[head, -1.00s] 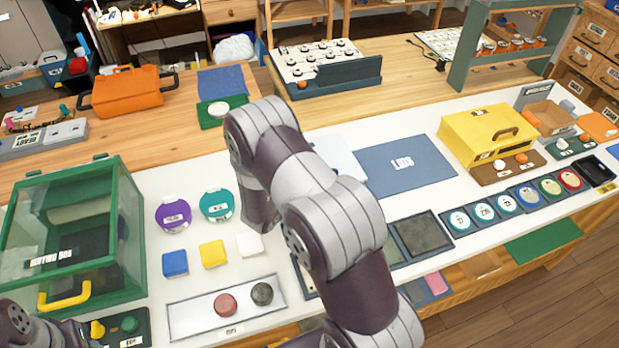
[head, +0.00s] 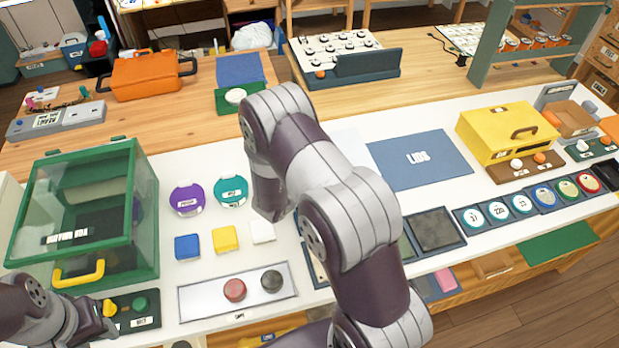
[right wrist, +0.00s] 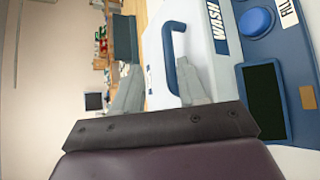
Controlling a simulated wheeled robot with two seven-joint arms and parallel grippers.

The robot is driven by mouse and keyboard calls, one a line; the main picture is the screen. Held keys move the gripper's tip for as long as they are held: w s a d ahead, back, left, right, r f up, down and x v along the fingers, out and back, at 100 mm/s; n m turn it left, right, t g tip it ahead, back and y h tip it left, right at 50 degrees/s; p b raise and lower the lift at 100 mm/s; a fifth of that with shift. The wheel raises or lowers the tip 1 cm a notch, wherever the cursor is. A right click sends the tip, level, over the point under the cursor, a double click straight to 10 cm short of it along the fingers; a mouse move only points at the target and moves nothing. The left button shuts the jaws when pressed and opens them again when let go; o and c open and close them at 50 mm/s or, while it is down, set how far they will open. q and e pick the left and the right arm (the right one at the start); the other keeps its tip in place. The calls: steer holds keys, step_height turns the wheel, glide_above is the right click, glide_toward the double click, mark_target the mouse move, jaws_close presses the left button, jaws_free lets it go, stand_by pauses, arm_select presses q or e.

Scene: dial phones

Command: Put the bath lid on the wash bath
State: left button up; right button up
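In the right wrist view a white panel with a blue arched handle (right wrist: 173,55) fills the middle. I take it for the bath lid, on or over the wash bath. Beside it are a blue "WASH" label (right wrist: 217,28) and a blue base (right wrist: 296,85) with a round button. I cannot tell whether the lid is seated. My right gripper (right wrist: 160,88) has its fingers apart, with the handle close to the right-hand finger. In the head view my right arm hides this gripper and the bath. My left gripper (head: 98,325) is low at the left, its fingers unclear.
A blue "LIDS" mat (head: 420,160) lies bare right of my right arm. A green-framed clear box (head: 85,215) stands at the left, a yellow box (head: 505,132) at the right. A white tray (head: 205,300) with red and dark discs lies in front.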

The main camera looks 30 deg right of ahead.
steer(key=a+r+m+t+y, duration=0.1)
steer(key=a+r+m+y, duration=0.2)
steer(key=a+y, duration=0.5)
steer(key=a+r+m+t+y, duration=0.1)
steer(key=a+r+m+y, duration=0.2)
steer(key=a, duration=0.9)
steer(key=s+r+m+g+y, duration=0.1)
steer(key=s+r+m+g, duration=0.2)
steer(key=s, duration=1.2)
steer(key=shift+s+d+g+y, duration=0.15)
steer(key=shift+d+g+y, duration=0.25)
steer(key=shift+g, duration=0.8)
steer(key=shift+d, duration=0.15)
